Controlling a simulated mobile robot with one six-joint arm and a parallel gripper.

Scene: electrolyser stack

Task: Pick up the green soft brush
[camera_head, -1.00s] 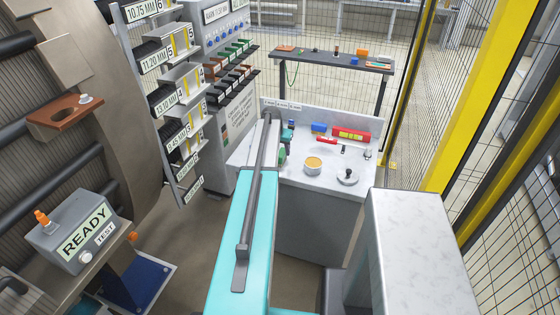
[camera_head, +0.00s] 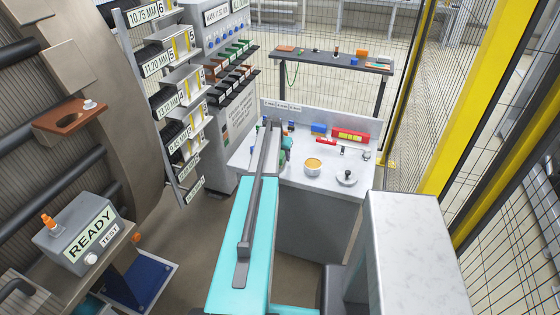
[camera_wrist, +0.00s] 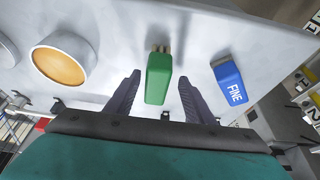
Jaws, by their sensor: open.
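The green soft brush (camera_wrist: 158,80) lies on the light worktop in the wrist view, its tan bristle end pointing away from me. My gripper (camera_wrist: 160,77) is open, with one dark finger to each side of the brush as seen in this view. Neither finger appears to touch it. I cannot tell how far the fingertips are above the worktop. In the head view my own arm covers most of the area around the gripper, and I cannot make out the green brush clearly there.
A blue brush marked FINE (camera_wrist: 230,82) lies right of the green one. A round pot with tan contents (camera_wrist: 62,62) stands left; it shows in the head view too (camera_head: 313,166). A red item (camera_head: 350,135) and a knobbed disc (camera_head: 347,178) are on the worktop (camera_head: 320,185).

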